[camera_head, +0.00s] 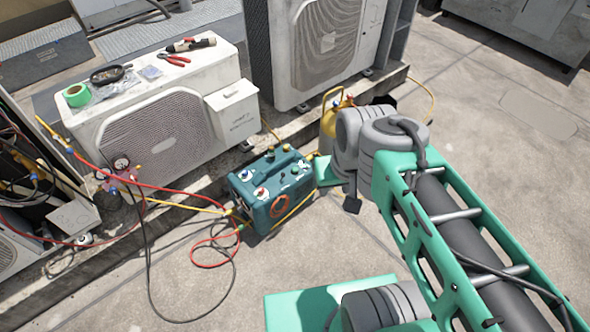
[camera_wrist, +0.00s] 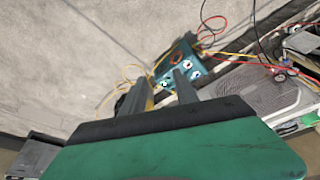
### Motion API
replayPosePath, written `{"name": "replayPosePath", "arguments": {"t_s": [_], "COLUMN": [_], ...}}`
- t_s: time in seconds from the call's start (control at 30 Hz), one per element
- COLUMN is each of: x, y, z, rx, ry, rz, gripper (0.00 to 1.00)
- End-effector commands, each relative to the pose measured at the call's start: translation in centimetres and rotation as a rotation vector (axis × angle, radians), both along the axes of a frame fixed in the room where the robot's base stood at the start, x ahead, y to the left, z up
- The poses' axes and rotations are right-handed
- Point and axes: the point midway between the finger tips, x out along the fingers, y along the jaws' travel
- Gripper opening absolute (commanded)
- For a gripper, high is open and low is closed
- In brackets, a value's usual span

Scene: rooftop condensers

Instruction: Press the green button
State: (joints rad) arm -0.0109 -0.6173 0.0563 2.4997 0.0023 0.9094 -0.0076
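The machine also shows beyond my fingers in the wrist view (camera_wrist: 178,52). My gripper (camera_wrist: 161,74) points toward it with two dark fingers apart and nothing between them. In the head view my gripper is right of the machine, with a dark finger showing; the rest is partly hidden by my wrist.
A white condenser (camera_head: 160,128) with tools and green tape on top stands behind left. A taller condenser (camera_head: 318,45) is behind. A yellow cylinder (camera_head: 330,122) stands behind my wrist. Red, yellow and black hoses (camera_head: 212,252) lie left of the machine. Concrete at right is clear.

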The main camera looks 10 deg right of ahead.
Motion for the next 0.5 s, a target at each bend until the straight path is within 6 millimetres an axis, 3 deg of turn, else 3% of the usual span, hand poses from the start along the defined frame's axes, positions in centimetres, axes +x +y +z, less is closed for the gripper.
{"name": "replayPosePath", "arguments": {"t_s": [0.4, 0.5], "x": [0.0, 0.0], "y": [0.0, 0.0], "z": [0.0, 0.0], "rx": [0.0, 0.0], "ry": [0.0, 0.0], "rz": [0.0, 0.0], "gripper": [0.01, 0.0]}}
